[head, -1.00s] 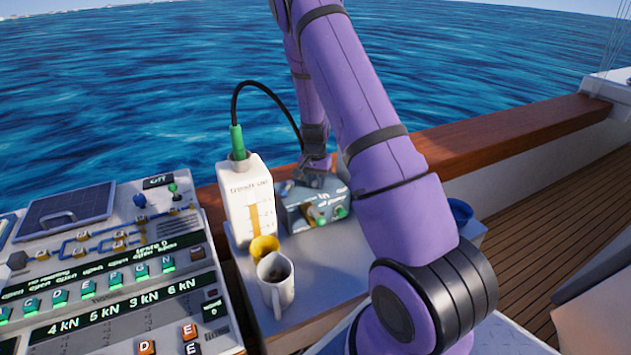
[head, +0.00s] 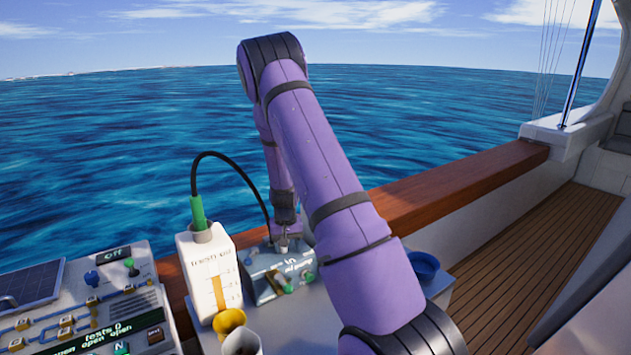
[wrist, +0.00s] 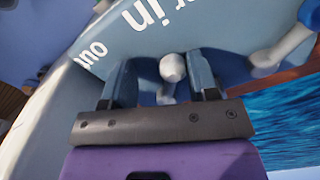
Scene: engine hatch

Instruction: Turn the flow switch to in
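The flow switch appears in the wrist view as a pale round-ended lever (wrist: 172,68) on a blue-grey panel, near the printed words "in" and "out". My gripper (wrist: 163,82) is open, with one finger on each side of the lever; there are gaps, and I cannot tell whether either finger touches it. In the head view the blue-grey box (head: 262,262) stands beside the white oil container, and my gripper (head: 283,238) points down at its top. The lever is too small to make out there.
A second pale lever (wrist: 285,50) is at the right of the wrist view. The fresh oil container (head: 205,275) with its cable stands left of the box. A yellow cup (head: 229,321), a blue bowl (head: 424,266) and a control panel (head: 125,300) are nearby.

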